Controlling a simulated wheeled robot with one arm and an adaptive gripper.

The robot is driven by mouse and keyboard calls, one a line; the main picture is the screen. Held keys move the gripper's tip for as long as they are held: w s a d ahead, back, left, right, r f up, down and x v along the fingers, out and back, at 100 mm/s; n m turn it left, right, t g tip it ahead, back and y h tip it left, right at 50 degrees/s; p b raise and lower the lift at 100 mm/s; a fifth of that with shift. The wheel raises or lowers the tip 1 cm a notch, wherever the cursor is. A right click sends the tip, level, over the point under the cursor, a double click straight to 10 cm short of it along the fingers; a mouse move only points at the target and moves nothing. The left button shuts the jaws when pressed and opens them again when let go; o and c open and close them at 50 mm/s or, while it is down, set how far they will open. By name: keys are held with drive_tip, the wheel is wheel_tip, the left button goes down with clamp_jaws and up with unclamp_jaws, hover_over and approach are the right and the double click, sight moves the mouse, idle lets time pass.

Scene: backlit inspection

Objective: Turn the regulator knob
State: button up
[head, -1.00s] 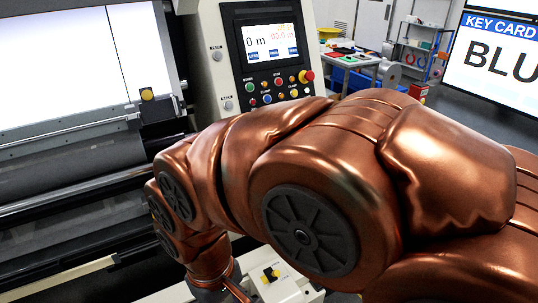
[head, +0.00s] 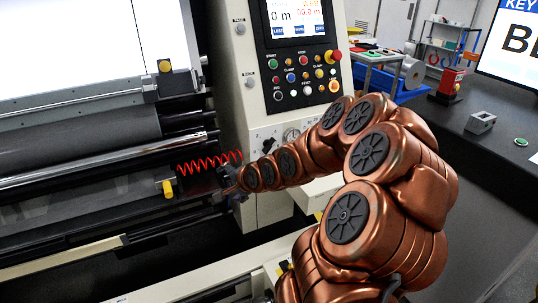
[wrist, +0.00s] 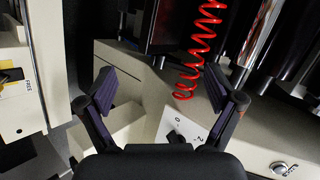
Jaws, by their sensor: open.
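In the wrist view my gripper (wrist: 170,98) is open, its two dark purple-padded fingers apart with nothing between them. A small black knob (wrist: 174,137) on a pale panel marked 0 and 2 shows low between the fingers, partly hidden by the gripper body. I cannot tell for certain that it is the regulator knob. In the head view my gripper (head: 230,194) is small and dark at the end of my copper arm, in front of the machine's lower cabinet. The panel's small round fittings and gauge (head: 291,134) are partly covered by my arm.
A red coiled hose (wrist: 200,50) hangs just beyond the fingers; it also shows in the head view (head: 210,162). A black-handled switch on yellow (wrist: 11,76) is at the left. The control panel (head: 303,75) stands above my arm. A silver button (wrist: 283,168) is lower right.

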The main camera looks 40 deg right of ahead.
drive_tip(key=w+d+m+t+h+b, duration=0.1)
drive_tip(key=d+m+t+h+b, duration=0.25)
drive_tip(key=d+m, duration=0.6)
drive_tip(key=m+t+h, duration=0.2)
drive_tip(key=m+t, duration=0.1)
approach(270, 148)
drive_tip(key=x, duration=0.3)
drive_tip(key=p+x, duration=0.1)
drive_tip(key=x, duration=0.5)
drive_tip(key=shift+s+r, duration=0.1)
drive_tip(key=shift+r, duration=0.1)
drive_tip(key=shift+p+x, duration=0.45)
drive_tip(key=shift+x, duration=0.6)
drive_tip(key=shift+f, duration=0.1)
drive_tip(key=shift+c, duration=0.3)
drive_tip(key=c, duration=1.1)
